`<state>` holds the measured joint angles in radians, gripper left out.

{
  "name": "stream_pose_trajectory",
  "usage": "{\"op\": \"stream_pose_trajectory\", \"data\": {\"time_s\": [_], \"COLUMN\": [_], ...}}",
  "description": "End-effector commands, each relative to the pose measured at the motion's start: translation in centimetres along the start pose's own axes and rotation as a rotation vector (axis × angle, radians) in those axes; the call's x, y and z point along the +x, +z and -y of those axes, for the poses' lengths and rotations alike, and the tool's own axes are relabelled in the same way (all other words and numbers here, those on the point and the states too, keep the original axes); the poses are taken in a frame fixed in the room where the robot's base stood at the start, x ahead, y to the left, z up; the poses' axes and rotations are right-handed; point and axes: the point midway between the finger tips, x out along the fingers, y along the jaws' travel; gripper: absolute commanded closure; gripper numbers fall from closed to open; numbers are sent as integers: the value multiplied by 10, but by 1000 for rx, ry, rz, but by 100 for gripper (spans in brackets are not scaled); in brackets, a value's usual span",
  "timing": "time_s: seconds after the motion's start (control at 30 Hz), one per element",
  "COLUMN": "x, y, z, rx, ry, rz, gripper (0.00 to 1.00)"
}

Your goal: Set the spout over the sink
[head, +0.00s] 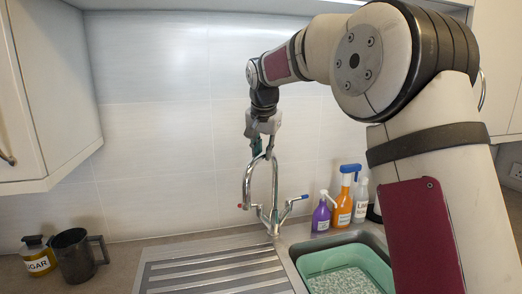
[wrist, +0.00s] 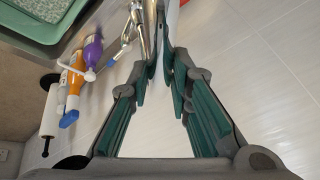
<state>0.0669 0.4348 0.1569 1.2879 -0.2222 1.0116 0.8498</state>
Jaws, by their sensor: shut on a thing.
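The chrome tap has a tall arched spout (head: 247,183) that rises from its base (head: 273,226) behind the sink. The spout's free end hangs to the left of the base, on the draining board's side. My gripper (head: 262,153) is at the top of the arch, shut on the spout from above. In the wrist view the green-padded fingers (wrist: 161,50) close together around the chrome pipe. The sink (head: 300,247) is at the lower right with a green basin (head: 381,262) in it. My arm hides part of the sink's right side.
The ribbed draining board (head: 215,270) lies left of the sink. A purple bottle (head: 321,217), an orange spray bottle (head: 344,208) and a white bottle (head: 361,203) stand behind the sink. A sugar jar (head: 38,258) and a dark jug (head: 73,257) stand far left.

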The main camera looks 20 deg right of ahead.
Motion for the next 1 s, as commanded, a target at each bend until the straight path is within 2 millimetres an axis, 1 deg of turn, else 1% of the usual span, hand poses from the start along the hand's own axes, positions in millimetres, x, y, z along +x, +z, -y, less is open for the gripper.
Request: {"op": "stream_pose_trajectory", "data": {"time_s": [0.27,0.57,0.8,1.0], "x": [-5,-5,-1,4], "y": [-5,-19,-36,-52], "z": [-26,-55,-75,-88], "rx": [-172,-426,-634,-805], "ry": [-73,-181,-267,-337], "rz": [39,94,137,172], "gripper": [100,100,100,100]}}
